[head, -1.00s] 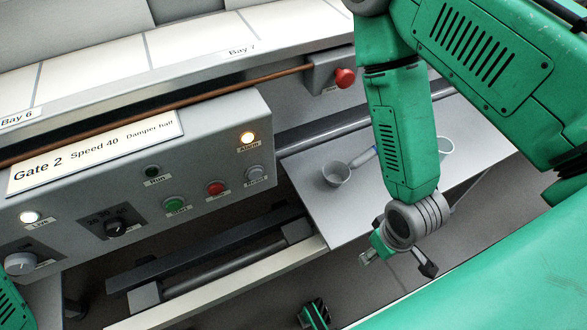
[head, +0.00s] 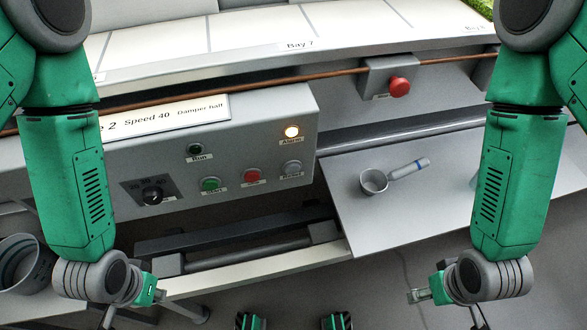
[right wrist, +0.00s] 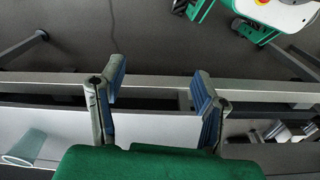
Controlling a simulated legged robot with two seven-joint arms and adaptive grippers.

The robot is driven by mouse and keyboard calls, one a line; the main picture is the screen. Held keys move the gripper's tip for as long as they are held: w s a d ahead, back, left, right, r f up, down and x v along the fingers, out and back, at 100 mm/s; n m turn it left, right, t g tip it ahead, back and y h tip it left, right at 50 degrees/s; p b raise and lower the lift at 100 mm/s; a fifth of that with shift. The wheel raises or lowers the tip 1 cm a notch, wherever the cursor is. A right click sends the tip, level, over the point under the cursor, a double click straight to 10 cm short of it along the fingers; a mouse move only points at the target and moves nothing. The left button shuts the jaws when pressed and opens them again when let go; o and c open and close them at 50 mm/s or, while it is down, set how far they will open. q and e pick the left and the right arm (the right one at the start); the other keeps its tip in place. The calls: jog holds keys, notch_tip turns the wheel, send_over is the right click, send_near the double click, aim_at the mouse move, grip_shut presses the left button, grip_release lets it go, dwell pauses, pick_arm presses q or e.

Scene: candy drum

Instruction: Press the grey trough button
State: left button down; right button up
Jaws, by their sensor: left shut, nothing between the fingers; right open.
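A grey round button (head: 292,168) sits at the right end of the grey control panel (head: 250,120), beside a red button (head: 252,176) and a green button (head: 210,184). Its label looks like "Reset"; I see no button marked as trough. My left gripper (head: 130,305) is shut and empty, low at the left, in front of the panel and well apart from the buttons. My right gripper (head: 448,305) is low at the right, in front of the shelf and away from the panel. Its spread, empty fingers show in the right wrist view (right wrist: 160,85).
A lit alarm lamp (head: 292,132) and a dark knob (head: 152,195) are on the panel. A red mushroom button (head: 399,87) is mounted upper right. A grey scoop (head: 374,181) lies on the shelf (head: 400,225). A grey bucket (head: 22,265) stands lower left.

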jog(key=shift+d, duration=0.1)
grip_shut()
dwell(1.2)
